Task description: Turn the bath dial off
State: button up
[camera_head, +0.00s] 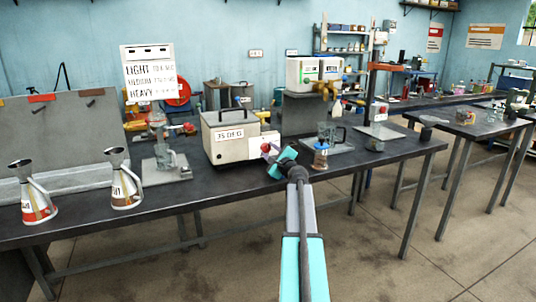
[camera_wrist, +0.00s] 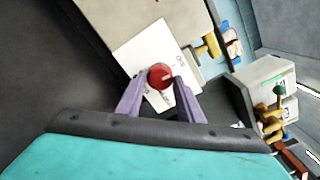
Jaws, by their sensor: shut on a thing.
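The bath (camera_head: 228,143) is a cream box with a dark handle on top and a label reading 75 DEG C, standing on the dark bench. Its dial is a round red knob (camera_wrist: 161,76) with a pale mark, on a white plate (camera_wrist: 140,62) in the wrist view. My gripper (camera_wrist: 154,88) has its two purple fingers on either side of the red dial, shut on it. In the head view my gripper (camera_head: 274,157) is at the right end of the bath's front, and the dial is mostly hidden behind it.
A glass jar with amber liquid (camera_head: 320,156) stands close to the right of my gripper. Two metal jugs (camera_head: 124,182) stand at the left of the bench (camera_head: 190,192). A glass apparatus (camera_head: 160,140) stands left of the bath. The bench front between the jugs and the bath is clear.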

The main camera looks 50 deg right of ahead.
jog(key=shift+w+a+r, duration=0.1)
jog(key=shift+w+a, duration=0.05)
jog(key=shift+w, duration=0.05)
jog(key=o, duration=1.1)
jog(key=shift+s, duration=0.1)
jog(key=shift+b+v, duration=0.5)
jog(key=shift+v, duration=6.35)
